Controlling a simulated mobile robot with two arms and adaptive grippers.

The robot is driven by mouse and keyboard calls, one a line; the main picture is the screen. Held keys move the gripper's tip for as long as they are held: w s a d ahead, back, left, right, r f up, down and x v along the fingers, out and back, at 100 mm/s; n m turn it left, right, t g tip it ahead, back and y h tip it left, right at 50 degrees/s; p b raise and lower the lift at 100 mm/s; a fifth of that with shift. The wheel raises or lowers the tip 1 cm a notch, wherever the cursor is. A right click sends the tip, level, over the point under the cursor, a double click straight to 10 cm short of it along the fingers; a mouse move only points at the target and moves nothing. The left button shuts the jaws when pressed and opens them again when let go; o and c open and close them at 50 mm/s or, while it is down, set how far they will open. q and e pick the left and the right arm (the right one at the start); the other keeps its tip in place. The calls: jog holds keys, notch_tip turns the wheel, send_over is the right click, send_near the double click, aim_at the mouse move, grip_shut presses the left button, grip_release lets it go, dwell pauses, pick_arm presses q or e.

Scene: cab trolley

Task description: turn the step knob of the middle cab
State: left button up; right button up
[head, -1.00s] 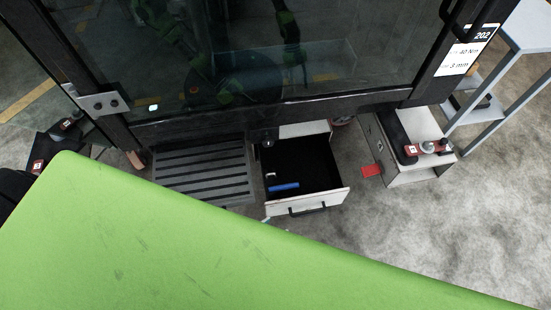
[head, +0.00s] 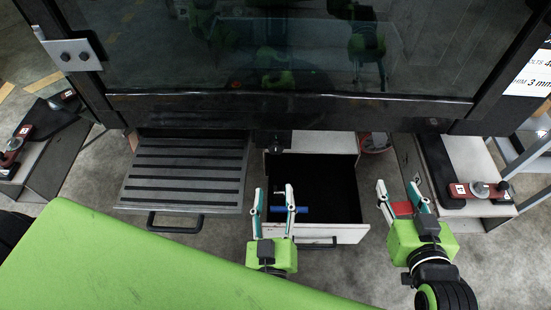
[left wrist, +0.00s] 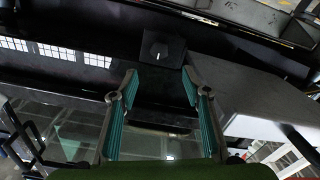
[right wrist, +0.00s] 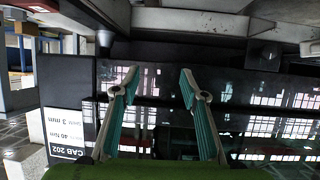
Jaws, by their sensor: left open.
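The middle cab (head: 290,112) is dark and glazed and fills the top of the head view. A dark knob box (head: 271,141) sits under its lower edge, above the open drawer. A similar dark knob box (right wrist: 265,55) shows at the upper right of the right wrist view. My left gripper (head: 273,197) is open and empty, over the drawer's front. My right gripper (head: 397,194) is open, right of the drawer, with a red object seen between its fingers.
An open drawer (head: 340,234) holds a blue item (head: 298,210). A ribbed step (head: 185,188) extends to its left. A white cabinet (head: 475,158) with red-and-black tools stands at the right. A green surface (head: 120,260) fills the lower left.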

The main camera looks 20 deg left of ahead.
pick_arm(q)
jog(key=b, duration=0.1)
send_near(276, 152)
jog(key=w, duration=0.3)
jog(key=x, duration=0.2)
jog(key=b+x, duration=0.1)
jog(key=x, duration=0.2)
jog(key=shift+a, duration=0.45)
jog(key=shift+w+a, duration=0.1)
jog(key=shift+w, duration=0.1)
pick_arm(e)
notch_tip(276, 152, up, 14)
jog(key=w+a+t+y, duration=0.2)
jog(key=t, duration=0.5)
jog(key=shift+w+a+f, duration=0.15)
jog(key=shift+a, duration=0.05)
pick_arm(q)
jog(key=shift+c, duration=0.4)
jog(key=c, duration=1)
